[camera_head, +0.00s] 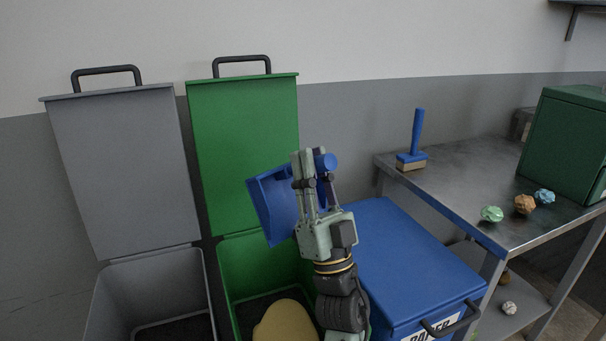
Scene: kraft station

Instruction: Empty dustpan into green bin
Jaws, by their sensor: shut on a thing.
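The blue dustpan (271,207) is held up in front of the green bin and tilted on its side. My gripper (312,167) is shut on its handle (326,163), and the fingers hide part of the pan. The inside of the pan is not clearly visible, so I cannot tell what is in it. The green bin (235,264) stands below and behind the pan with its green lid (243,150) raised. A tan rounded thing (285,322) shows at the bottom edge, in or in front of the bin's opening.
A grey bin (150,290) with raised lid stands left. A closed blue bin (405,262) stands right. A metal table (465,175) holds a blue brush (414,145), several crumpled balls (524,204) and a dark green box (565,145). Another ball (508,307) lies on the lower shelf.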

